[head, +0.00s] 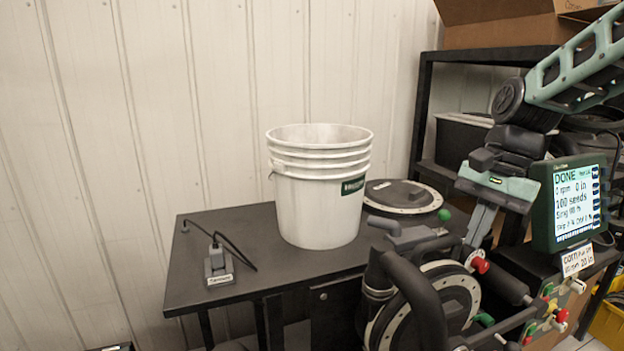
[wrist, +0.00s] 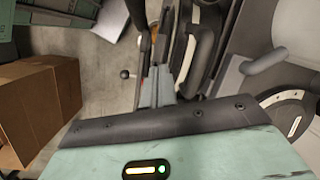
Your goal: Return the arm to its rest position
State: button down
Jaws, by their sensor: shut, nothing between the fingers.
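My arm (head: 580,70) reaches in from the upper right of the head view, with green and dark grey links. My gripper (head: 476,236) points down in front of the seed meter stand, left of the display. In the wrist view my gripper (wrist: 155,88) shows as grey fingers close together, shut with nothing held. The seed meter (head: 440,300), a round dark housing with a pale ring, stands below and left of it. Whether the fingertips touch any part of the meter is hard to tell.
A white bucket (head: 318,205) and a round lid-like disc (head: 403,197) are on the dark table (head: 215,255). A small switch box (head: 218,265) lies at its left. The display (head: 576,205) reads DONE, 100 seeds. A cardboard box (wrist: 38,105) shows at left in the wrist view.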

jog(key=s+a+f+n+b, duration=0.2)
jog(key=s+a+f+n, duration=0.2)
jog(key=s, duration=0.3)
jog(key=s+a+f+n+h+b, duration=0.1)
jog(key=s+a+f+n+b, duration=0.1)
jog(key=s+a+f+n, duration=0.2)
jog(key=s+a+f+n+t+h+b, duration=0.1)
jog(key=s+a+f+n+b, duration=0.1)
jog(key=s+a+f+n, duration=0.2)
jog(key=s+f+n, duration=0.3)
jog(key=s+n, duration=0.1)
jog(key=s, duration=0.4)
jog(key=shift+s+a+n, duration=0.25)
jog(key=shift+a+n, duration=0.15)
